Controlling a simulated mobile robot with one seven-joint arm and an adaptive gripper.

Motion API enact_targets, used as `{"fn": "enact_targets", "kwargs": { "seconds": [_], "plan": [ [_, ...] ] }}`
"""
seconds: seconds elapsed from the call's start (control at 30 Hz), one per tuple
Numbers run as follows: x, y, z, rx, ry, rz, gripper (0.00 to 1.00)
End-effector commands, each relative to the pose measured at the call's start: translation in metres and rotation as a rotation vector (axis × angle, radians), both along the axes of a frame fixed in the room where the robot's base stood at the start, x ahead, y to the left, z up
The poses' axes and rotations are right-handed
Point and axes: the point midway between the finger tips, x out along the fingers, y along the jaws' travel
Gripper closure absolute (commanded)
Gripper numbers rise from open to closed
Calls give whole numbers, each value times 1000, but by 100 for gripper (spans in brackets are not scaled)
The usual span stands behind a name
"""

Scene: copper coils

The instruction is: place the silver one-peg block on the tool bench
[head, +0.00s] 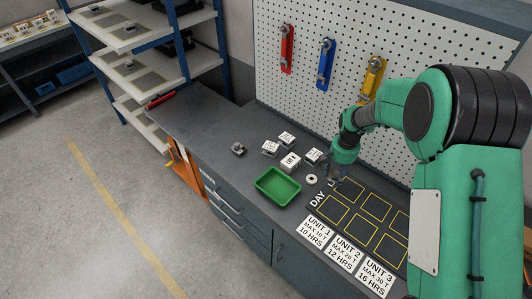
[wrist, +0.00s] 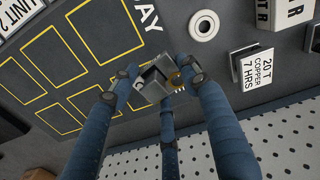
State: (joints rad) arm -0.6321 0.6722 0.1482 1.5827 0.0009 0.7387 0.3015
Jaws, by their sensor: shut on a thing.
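My gripper (head: 335,176) is low over the tool bench (head: 195,130), near the top left of the yellow-outlined grid. In the wrist view my gripper (wrist: 160,82) has its blue fingers closed around a small silver-grey block (wrist: 151,88) with a brass-coloured part at one side. The fingers hide much of the block, so its peg cannot be made out clearly. Whether the block touches the bench surface cannot be told. In the head view the held block is mostly hidden by the fingers.
Several white-labelled blocks (head: 290,161), a white ring (head: 311,179) and a green tray (head: 278,187) stand left of my gripper. A small dark-and-silver part (head: 239,148) sits farther left. The yellow-outlined grid (head: 362,222) looks empty. A pegboard (head: 300,85) rises behind.

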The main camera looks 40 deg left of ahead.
Motion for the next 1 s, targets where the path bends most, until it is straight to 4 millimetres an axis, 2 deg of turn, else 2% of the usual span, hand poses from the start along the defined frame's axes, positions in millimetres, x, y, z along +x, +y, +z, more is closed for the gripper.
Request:
{"fn": "enact_targets", "kwargs": {
  "seconds": [0.03,0.2,0.4,0.6,0.8,1.0],
  "plan": [
    [-13,18,1,0,0,12,93],
    [-54,66,-3,0,-1,35,93],
    [-106,118,-6,0,-1,61,93],
    [-159,161,-10,0,-1,84,93],
    [-197,187,-13,1,-1,99,93],
    [-213,197,-15,1,-1,103,93]
  ]
}}
